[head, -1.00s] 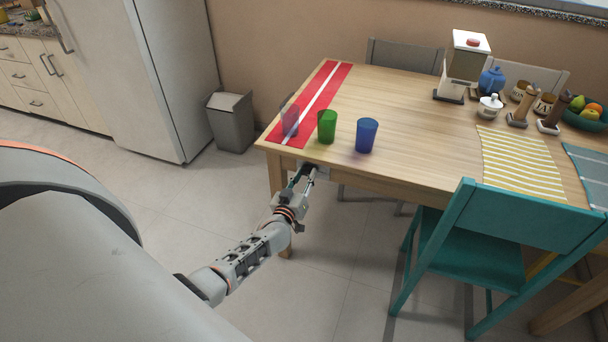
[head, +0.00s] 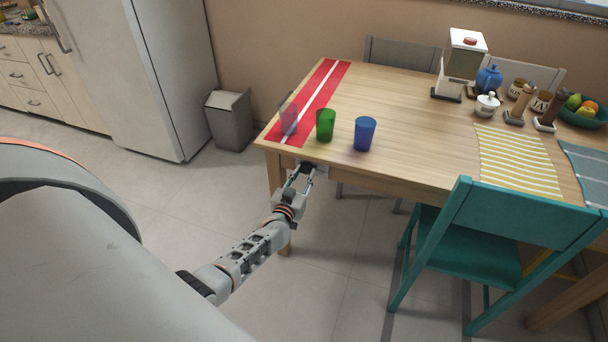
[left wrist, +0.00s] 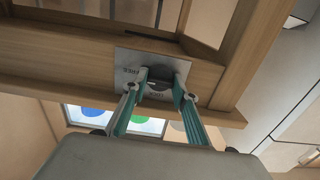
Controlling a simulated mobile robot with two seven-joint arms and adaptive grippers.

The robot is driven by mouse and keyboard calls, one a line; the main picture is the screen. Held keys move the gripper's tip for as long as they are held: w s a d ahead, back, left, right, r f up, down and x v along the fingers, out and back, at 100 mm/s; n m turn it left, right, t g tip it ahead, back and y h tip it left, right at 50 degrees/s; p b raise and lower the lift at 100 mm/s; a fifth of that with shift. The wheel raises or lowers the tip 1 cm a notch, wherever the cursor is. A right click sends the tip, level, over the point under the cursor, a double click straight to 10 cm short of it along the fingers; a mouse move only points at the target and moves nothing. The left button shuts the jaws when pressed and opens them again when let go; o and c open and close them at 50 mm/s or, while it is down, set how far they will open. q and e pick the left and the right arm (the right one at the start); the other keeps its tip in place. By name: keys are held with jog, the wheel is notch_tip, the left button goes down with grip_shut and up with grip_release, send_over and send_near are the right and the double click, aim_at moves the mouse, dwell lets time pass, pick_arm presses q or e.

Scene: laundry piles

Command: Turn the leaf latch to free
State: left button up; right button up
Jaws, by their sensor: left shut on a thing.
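The leaf latch is a dark knob (left wrist: 155,96) on a pale metal plate (left wrist: 124,80) under the wooden table (head: 410,110). In the left wrist view, the plate reads FREE on its left side, with another marking partly covered by the knob. My left gripper (left wrist: 161,82) has its two teal-lined fingers on either side of the knob and is shut on it. In the head view, my left gripper (head: 306,168) is at the table's near edge, where the knob is small and dark. The latch's exact angle is hard to read. My right gripper is out of view.
A green cup (head: 326,125), a blue cup (head: 365,134) and a clear purplish cup (head: 289,120) stand near the table edge above the latch. A teal chair (head: 510,220) stands to the right. A grey bin (head: 230,122) stands left of the table.

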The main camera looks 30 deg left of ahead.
pick_arm(q)
jog(key=o, duration=1.1)
jog(key=v, duration=1.2)
jog(key=shift+f, duration=0.1)
